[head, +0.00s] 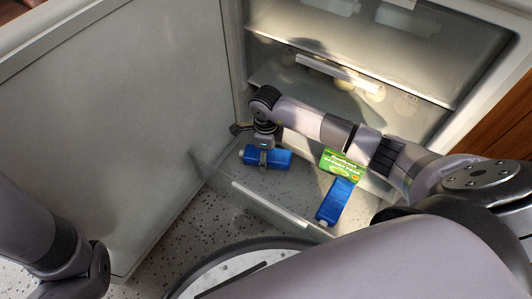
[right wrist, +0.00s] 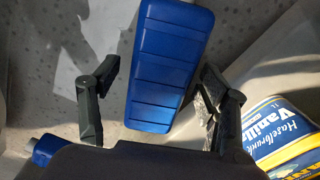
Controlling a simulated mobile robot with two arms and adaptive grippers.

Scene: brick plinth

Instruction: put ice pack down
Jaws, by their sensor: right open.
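A blue ice pack (head: 279,158) lies low inside the open appliance in the head view, directly below my right gripper (head: 263,155). In the right wrist view, a ribbed blue pack (right wrist: 168,60) lies between the spread fingers of the right gripper (right wrist: 157,90). A gap shows on its left side, while its right side is close to the right finger. The fingers are open, and I cannot tell whether one touches the pack. My left arm shows at the lower left of the head view, but its gripper is not in view.
A second blue item (head: 335,201) and a green packet (head: 344,164) lie to the right. The wrist view shows a vanilla tub (right wrist: 282,135) and a blue capped end (right wrist: 46,150). A clear drawer front (head: 262,202), the door (head: 130,110) and a shelf (head: 340,70) bound the space.

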